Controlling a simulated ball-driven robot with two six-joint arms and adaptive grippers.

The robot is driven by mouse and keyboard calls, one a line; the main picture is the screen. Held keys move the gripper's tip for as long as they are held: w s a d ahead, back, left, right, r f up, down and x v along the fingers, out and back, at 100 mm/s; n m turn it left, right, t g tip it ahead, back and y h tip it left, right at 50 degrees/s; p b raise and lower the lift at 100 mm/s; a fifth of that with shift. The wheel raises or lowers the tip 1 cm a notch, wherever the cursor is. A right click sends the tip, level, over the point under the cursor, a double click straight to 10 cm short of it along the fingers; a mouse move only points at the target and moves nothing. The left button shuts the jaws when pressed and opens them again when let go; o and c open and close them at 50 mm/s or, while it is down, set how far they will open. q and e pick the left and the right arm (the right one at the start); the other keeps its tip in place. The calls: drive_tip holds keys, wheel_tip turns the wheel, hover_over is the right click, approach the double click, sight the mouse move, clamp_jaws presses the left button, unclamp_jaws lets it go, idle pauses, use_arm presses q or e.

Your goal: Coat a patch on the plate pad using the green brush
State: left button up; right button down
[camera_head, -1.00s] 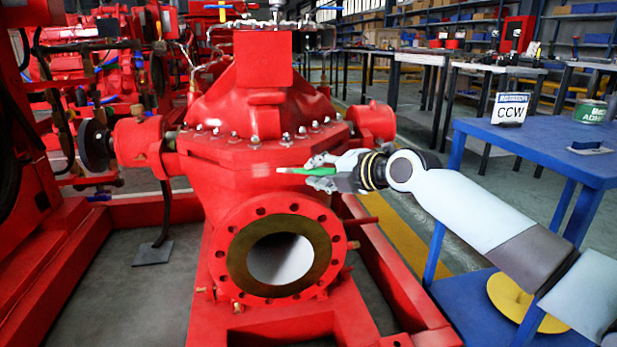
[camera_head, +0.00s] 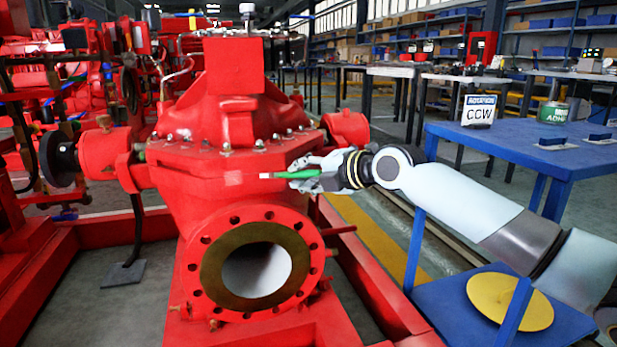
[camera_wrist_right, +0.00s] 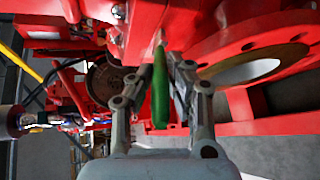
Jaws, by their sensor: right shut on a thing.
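My right gripper (camera_head: 318,172) is shut on the green brush (camera_head: 299,174), in front of the red pump casing. The brush lies about level, with its pale tip pointing left. A small pale patch (camera_head: 233,178), which looks like the plate pad, is on the casing's front face, left of the tip. A short gap shows between tip and patch in the head view; I cannot tell the depth. In the right wrist view the green handle (camera_wrist_right: 160,92) is between the fingers and its pale tip is near the red casing. My left gripper is not in view.
The round pump flange (camera_head: 255,268) opens below the brush. Red base rails surround the pump.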

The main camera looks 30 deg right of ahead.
sight(278, 177)
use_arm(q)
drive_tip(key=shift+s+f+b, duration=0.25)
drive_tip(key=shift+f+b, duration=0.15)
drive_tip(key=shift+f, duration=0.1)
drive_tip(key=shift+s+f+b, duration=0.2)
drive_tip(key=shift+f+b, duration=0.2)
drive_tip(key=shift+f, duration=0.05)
use_arm(e)
drive_tip(key=w+a, duration=0.2)
drive_tip(key=a, duration=0.6)
drive_tip(key=shift+w+a, duration=0.3)
drive_tip(key=shift+a, duration=0.05)
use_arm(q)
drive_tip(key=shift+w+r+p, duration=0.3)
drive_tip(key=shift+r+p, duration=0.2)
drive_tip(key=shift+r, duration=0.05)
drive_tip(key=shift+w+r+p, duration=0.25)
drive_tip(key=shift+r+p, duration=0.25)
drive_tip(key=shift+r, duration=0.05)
use_arm(e)
drive_tip(key=s+a, duration=0.1)
drive_tip(key=s, duration=0.4)
drive_tip(key=shift+s+a, duration=0.35)
drive_tip(key=shift+s, duration=0.05)
